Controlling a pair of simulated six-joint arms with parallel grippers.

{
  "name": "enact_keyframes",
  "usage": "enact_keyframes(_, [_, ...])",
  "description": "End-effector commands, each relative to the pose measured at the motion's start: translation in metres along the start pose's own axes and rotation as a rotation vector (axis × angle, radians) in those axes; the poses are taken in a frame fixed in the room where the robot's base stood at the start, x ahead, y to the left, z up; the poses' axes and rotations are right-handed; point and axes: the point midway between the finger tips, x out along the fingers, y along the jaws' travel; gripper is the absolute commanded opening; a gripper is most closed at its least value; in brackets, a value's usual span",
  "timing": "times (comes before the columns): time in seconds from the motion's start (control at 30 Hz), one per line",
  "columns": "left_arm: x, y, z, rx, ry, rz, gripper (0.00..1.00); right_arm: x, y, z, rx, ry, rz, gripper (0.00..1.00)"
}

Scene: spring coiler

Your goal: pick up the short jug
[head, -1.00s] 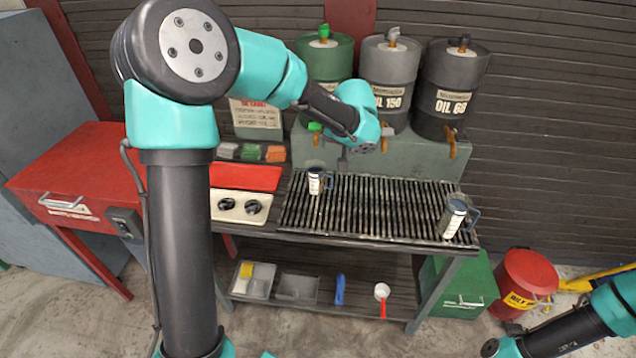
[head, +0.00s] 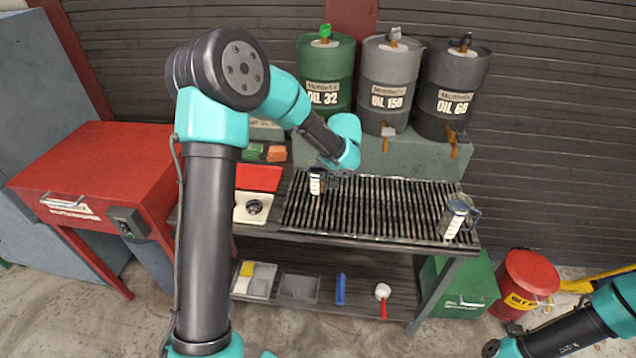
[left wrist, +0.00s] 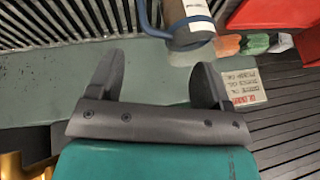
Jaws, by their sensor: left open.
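The short jug (head: 316,184) stands upright on the left part of the slatted grate, with a white label and a dark blue rim. My left gripper (head: 340,172) is just right of and behind it in the head view, partly hidden by its own wrist. In the left wrist view the gripper (left wrist: 155,68) is open. The jug (left wrist: 190,18) shows beyond the fingertips, towards the right finger, its blue handle reaching left; its far part is cut off by the frame. A taller jug (head: 453,222) stands at the grate's right end.
The grate (head: 385,210) is clear between the jugs. Behind it, a grey-green stand (head: 430,160) carries the oil drums (head: 385,85). A red tray (head: 258,177) lies left of the grate.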

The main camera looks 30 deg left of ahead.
Motion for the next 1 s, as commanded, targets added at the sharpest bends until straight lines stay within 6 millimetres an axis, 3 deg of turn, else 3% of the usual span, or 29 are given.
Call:
enact_keyframes(0.27, [0.006, -0.001, 0.0, 0.0, -0.001, -0.001, 0.73, 0.0, 0.0, 0.0, 0.0, 0.0, 0.0, 0.43])
enact_keyframes(0.63, [0.05, -0.003, 0.0, 0.001, -0.001, 0.0, 0.73, 0.0, 0.0, 0.0, 0.0, 0.0, 0.0, 0.43])
enact_keyframes(1.0, [0.052, -0.003, -0.001, 0.0, 0.0, 0.0, 0.73, 0.0, 0.0, 0.0, 0.0, 0.0, 0.0, 0.43])
